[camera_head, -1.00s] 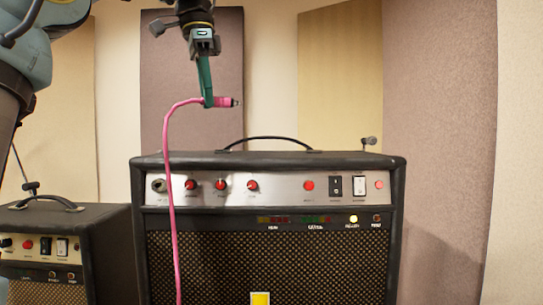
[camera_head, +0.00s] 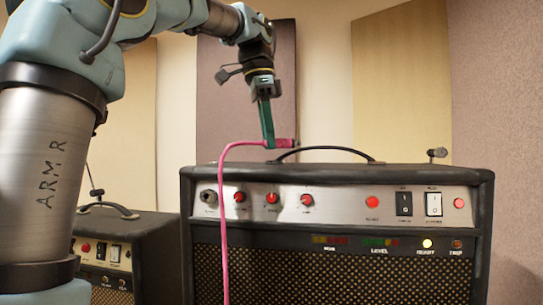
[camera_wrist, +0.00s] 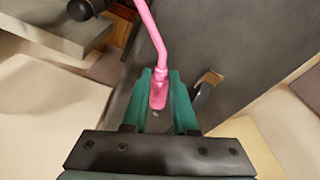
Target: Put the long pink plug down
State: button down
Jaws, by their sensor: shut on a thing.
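My gripper (camera_head: 268,140) points down with green fingers, just above and seemingly in front of the top of the large black amp (camera_head: 335,210). It is shut on the long pink plug (camera_head: 286,143), which lies about level and points right in the head view, close to the amp's handle. The plug also shows between the fingers in the wrist view (camera_wrist: 159,93). A pink cable (camera_head: 226,225) runs left from the plug, then hangs down across the amp's front. Whether the plug touches the amp or handle cannot be told; it looks slightly above the top.
The amp has a black carrying handle (camera_head: 325,151), a jack socket (camera_head: 208,197) at the panel's left, red knobs and switches. A smaller amp (camera_head: 158,250) stands at left. A small dark microphone-like thing (camera_head: 437,153) rises behind the amp's right end. Wall panels stand behind.

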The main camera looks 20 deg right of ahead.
jog(key=shift+f, duration=1.6)
jog(key=shift+f, duration=0.25)
jog(key=shift+s+a+f+b, duration=0.1)
jog(key=shift+a+f+b, duration=0.05)
jog(key=shift+f+b, duration=0.35)
jog(key=c, duration=0.8)
grip_release()
jog(key=shift+o, duration=0.5)
jog(key=shift+r, duration=0.2)
notch_tip(320, 180, up, 13)
jog(key=a+p, duration=0.1)
jog(key=p, duration=0.2)
jog(key=shift+w+a, duration=0.2)
jog(key=shift+a, duration=0.1)
